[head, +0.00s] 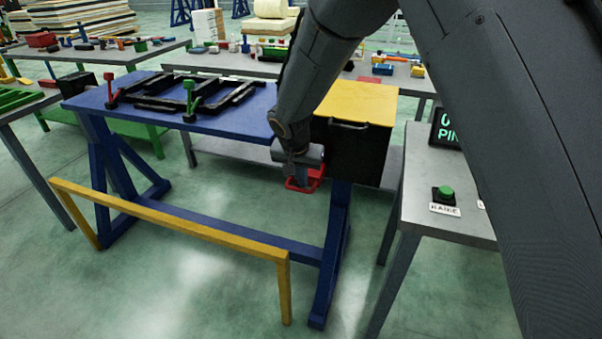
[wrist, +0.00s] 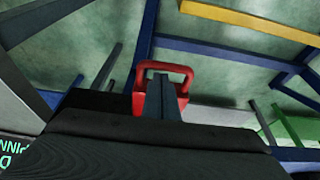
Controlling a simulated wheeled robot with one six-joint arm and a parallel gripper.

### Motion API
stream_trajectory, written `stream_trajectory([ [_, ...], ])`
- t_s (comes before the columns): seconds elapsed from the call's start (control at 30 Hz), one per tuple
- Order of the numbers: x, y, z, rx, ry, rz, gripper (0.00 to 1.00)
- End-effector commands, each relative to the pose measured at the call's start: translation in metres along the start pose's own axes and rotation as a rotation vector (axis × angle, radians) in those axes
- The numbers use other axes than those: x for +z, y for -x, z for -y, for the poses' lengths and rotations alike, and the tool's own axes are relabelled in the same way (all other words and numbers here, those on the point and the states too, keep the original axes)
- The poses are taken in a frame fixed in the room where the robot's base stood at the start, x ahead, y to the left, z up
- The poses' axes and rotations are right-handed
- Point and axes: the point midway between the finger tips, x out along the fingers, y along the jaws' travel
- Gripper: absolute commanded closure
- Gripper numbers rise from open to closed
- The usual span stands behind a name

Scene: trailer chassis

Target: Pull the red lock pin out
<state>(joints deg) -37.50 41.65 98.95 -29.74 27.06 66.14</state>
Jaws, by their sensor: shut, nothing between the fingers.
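The red lock pin (head: 303,184) shows as a red loop handle at the right end of the blue bench, low beside the black box. In the wrist view the red handle (wrist: 165,66) rises in the middle, with red parts on both sides of my fingers. My gripper (wrist: 163,88) is shut with nothing between its fingers, which overlap the handle in the picture. In the head view my gripper (head: 297,160) is right at the handle. I cannot tell whether the fingers touch it. The pin's shaft is hidden.
A blue bench (head: 240,98) carries a black frame (head: 195,92) and red and green upright handles. A black box with a yellow top (head: 358,103) stands close right of my gripper. A yellow rail (head: 170,222) runs in front. A grey table (head: 450,190) holds a green button.

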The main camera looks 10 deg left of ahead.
Motion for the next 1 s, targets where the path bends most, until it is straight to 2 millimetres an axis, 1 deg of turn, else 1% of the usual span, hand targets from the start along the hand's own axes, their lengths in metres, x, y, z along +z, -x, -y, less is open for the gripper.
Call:
stream_trajectory([
  [0.37,0.002,0.000,0.000,0.000,0.000,-0.001,1.00],
  [0.47,0.012,0.003,0.002,-0.001,0.003,-0.001,1.00],
  [0.6,0.035,0.009,0.002,-0.001,0.003,0.000,1.00],
  [0.7,0.046,0.014,0.002,-0.001,0.003,0.000,1.00],
  [0.83,0.053,0.017,0.001,0.001,0.002,0.001,1.00],
  [1.0,0.054,0.018,0.001,0.002,0.001,0.002,1.00],
])
